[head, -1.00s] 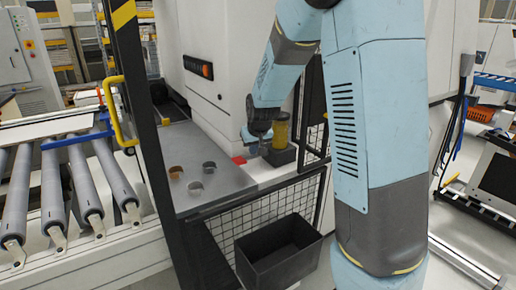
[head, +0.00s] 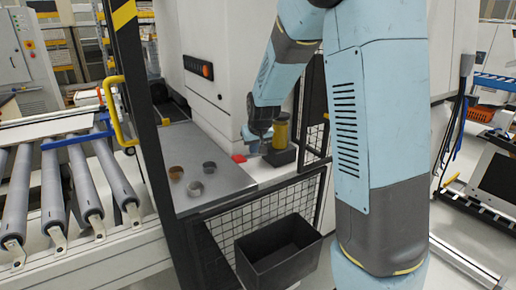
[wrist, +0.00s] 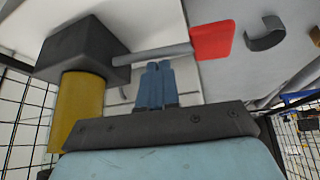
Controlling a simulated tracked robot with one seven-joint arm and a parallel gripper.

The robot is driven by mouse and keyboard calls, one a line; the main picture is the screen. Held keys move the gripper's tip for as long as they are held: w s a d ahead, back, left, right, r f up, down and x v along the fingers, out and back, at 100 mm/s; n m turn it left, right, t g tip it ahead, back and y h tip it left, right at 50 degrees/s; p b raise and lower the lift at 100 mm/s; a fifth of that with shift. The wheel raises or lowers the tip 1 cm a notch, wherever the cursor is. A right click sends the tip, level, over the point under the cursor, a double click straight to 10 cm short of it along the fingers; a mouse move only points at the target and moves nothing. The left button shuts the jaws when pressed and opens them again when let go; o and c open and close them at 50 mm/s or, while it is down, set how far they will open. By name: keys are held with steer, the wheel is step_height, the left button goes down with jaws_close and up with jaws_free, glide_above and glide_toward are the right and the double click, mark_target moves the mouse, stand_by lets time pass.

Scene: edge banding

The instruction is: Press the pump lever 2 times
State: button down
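The pump has a black block (head: 281,156) and a yellow cylinder (head: 281,132), standing on the light ledge beside the grey table. In the wrist view the black block (wrist: 85,48) and yellow cylinder (wrist: 78,110) are at left. The pump lever is a grey rod (wrist: 150,53) running from the block to a red pad (wrist: 212,40). The red pad also shows in the head view (head: 239,158). My gripper (wrist: 155,66) has its two blue fingers together and empty, with the tips close to the rod in the picture. I cannot tell whether they touch it.
The grey table (head: 215,155) holds several small ring-shaped pieces (head: 195,188). A mesh guard (head: 270,207) and a black bin (head: 278,250) are in front of the ledge. A black post (head: 145,110) and a roller conveyor (head: 70,190) are at left.

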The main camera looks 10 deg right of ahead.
mark_target(259, 155)
steer(key=shift+w+d+r, duration=0.2)
steer(key=shift+d+r, duration=0.3)
steer(key=shift+r, duration=0.4)
steer(key=shift+w+d+r, duration=0.15)
steer(key=shift+d+r, duration=0.35)
steer(key=shift+r, duration=0.35)
steer(key=r, duration=0.1)
steer(key=d+r, duration=0.1)
steer(key=r, duration=0.1)
steer(key=d+r, duration=0.1)
steer(key=shift+w+d+r, duration=0.15)
steer(key=shift+w+r, duration=0.05)
steer(key=shift+w, duration=0.15)
stand_by(2.0)
steer(key=s+r, duration=0.4)
steer(key=s, duration=0.5)
steer(key=s+r, duration=0.4)
steer(key=s, duration=0.5)
steer(key=s+m, duration=0.1)
steer(key=s, duration=1.7)
steer(key=shift+s+d+f, duration=0.3)
steer(key=shift+d, duration=0.15)
